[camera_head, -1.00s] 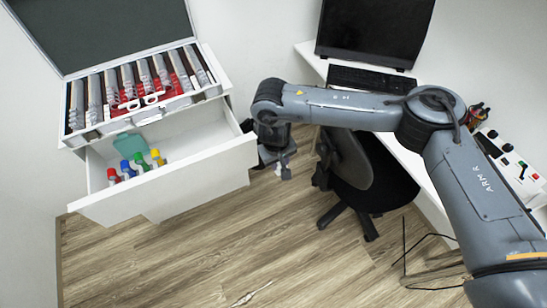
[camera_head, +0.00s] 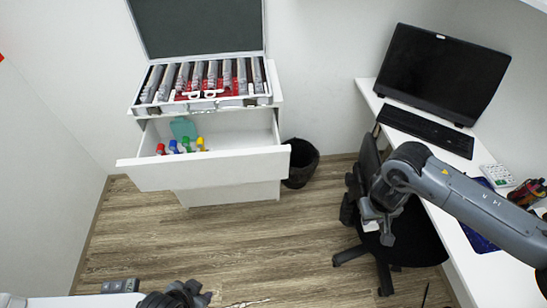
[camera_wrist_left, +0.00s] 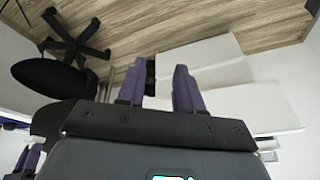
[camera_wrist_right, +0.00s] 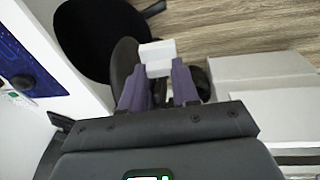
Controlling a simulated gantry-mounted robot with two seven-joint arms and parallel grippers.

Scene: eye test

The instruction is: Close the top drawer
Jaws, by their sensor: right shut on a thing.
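The top drawer (camera_head: 205,168) of the white cabinet is pulled out, with its white front facing me. Inside stand several small bottles (camera_head: 182,147) with red, blue, green and yellow caps, beside a teal item (camera_head: 184,128). My left gripper (camera_head: 186,292) is low at the bottom edge, in front of and well apart from the drawer. In the left wrist view its fingers (camera_wrist_left: 158,72) are apart with nothing between them. My right gripper (camera_head: 382,212) is by the chair, right of the drawer. In the right wrist view it is shut on a white block (camera_wrist_right: 157,58).
An open case (camera_head: 202,88) of grey tubes sits on the cabinet. A black bin (camera_head: 301,165) stands right of the drawer. A black chair (camera_head: 415,235) and a white desk (camera_head: 450,220) with monitor (camera_head: 440,75) are at the right. The wood floor (camera_head: 240,235) before the drawer is clear.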

